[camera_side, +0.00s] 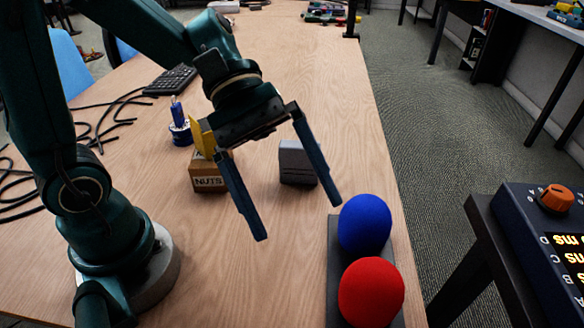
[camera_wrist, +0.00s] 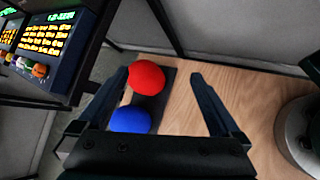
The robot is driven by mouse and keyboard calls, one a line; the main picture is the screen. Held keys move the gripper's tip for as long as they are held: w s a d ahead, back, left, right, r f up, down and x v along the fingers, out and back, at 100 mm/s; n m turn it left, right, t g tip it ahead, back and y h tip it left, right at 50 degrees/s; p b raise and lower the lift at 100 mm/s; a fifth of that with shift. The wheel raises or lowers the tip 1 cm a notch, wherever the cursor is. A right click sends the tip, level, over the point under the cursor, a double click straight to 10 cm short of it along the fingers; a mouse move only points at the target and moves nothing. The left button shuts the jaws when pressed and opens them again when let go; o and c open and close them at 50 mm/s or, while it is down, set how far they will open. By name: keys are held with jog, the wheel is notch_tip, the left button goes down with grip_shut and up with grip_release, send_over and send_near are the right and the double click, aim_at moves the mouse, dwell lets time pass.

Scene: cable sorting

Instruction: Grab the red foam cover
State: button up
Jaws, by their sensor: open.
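The red foam cover (camera_side: 371,292) is a round ball on a dark holder (camera_side: 334,257) at the table's right edge, low in the side view. A blue foam cover (camera_side: 365,223) sits right behind it on the same holder. My gripper (camera_side: 299,222) is open and empty, above the table to the left of the covers. In the wrist view, the red cover (camera_wrist: 146,77) lies ahead near the left finger, and the blue cover (camera_wrist: 130,119) is closer, beside that finger. The gap between my fingertips (camera_wrist: 158,76) shows mostly the holder, bare table and part of the red cover.
A box marked NUTS (camera_side: 209,176), a grey block (camera_side: 297,163) and a blue bottle (camera_side: 180,124) stand behind my gripper. Black cables (camera_side: 100,125) lie at the left near a keyboard (camera_side: 170,80). A control box (camera_side: 545,235) with an orange knob stands off the table at right.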

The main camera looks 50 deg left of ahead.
jog(key=w+f+n+h, duration=0.2)
jog(key=w+n, duration=0.2)
jog(key=n+h, duration=0.2)
jog(key=n, duration=0.2)
send_near(373, 283)
jog(key=shift+t, duration=0.4)
jog(key=d+f, duration=0.3)
jog(key=d, duration=0.1)
jog(key=shift+w+d+f, duration=0.1)
jog(key=shift+w+f, duration=0.05)
jog(key=shift+w, duration=0.2)
jog(key=shift+f+x, duration=0.2)
jog(key=shift+x, duration=1.15)
jog(key=shift+f+x, duration=0.2)
jog(key=shift+x, duration=1.15)
jog(key=shift+w, duration=0.15)
jog(key=c, duration=1)
